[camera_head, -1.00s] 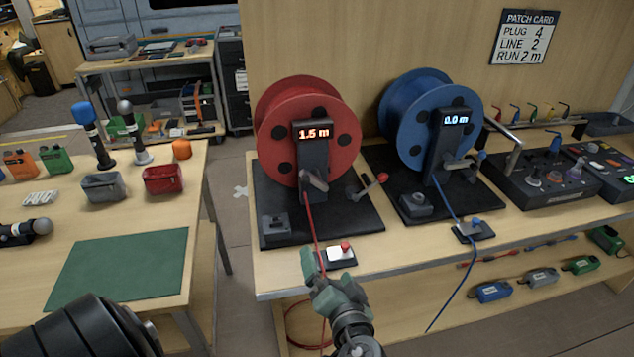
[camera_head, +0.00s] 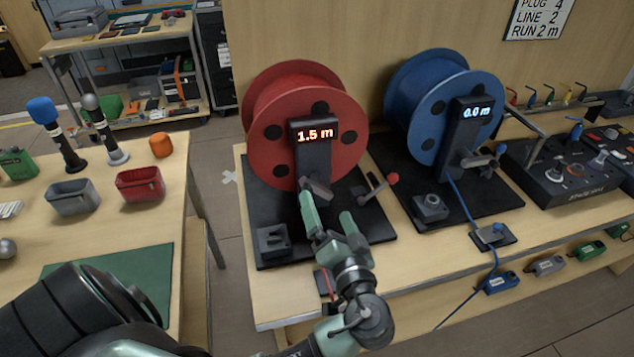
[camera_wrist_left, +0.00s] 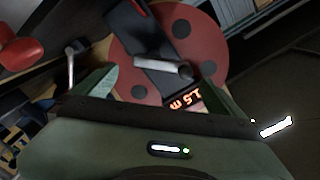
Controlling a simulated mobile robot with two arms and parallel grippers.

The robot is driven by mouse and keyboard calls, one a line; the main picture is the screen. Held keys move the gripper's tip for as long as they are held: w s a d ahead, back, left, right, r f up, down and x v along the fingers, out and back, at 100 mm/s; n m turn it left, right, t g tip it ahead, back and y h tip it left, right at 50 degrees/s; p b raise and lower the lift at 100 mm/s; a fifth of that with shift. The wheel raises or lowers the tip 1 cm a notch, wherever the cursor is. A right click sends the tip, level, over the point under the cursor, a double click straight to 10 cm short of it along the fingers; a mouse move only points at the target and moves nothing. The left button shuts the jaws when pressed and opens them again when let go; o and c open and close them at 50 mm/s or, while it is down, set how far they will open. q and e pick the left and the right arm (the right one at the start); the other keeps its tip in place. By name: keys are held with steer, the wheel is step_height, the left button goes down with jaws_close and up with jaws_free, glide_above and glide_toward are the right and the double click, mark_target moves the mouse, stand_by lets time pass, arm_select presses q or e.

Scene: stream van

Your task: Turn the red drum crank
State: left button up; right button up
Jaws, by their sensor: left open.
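The red drum (camera_head: 300,100) stands on a black base on the bench. Its dark post carries a display (camera_head: 315,134) reading 1.5 m. A short grey crank handle (camera_head: 317,188) sticks out low on the post. My left gripper (camera_head: 327,212) is open just in front of and below it, one fingertip close to the handle; contact cannot be told. In the left wrist view, the grey handle (camera_wrist_left: 160,66) lies ahead, between and beyond the fingers (camera_wrist_left: 160,92). My right gripper is not in view.
A lever with a red knob (camera_head: 392,178) stands right of the post. A grey block (camera_head: 272,240) sits at the base's front left. The blue drum (camera_head: 440,105), reading 0.0 m, stands to the right. A side table with bins (camera_head: 140,184) is at left.

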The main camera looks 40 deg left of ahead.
mark_target(320, 190)
arm_select(q)
steer(key=p+x, duration=0.1)
steer(key=x, duration=0.5)
steer(key=shift+a+r, duration=0.1)
steer(key=shift+a, duration=0.1)
steer(key=c, duration=1.2)
steer(key=shift+c, duration=0.2)
steer(key=shift+m+p, duration=0.3)
steer(key=shift+p, duration=0.1)
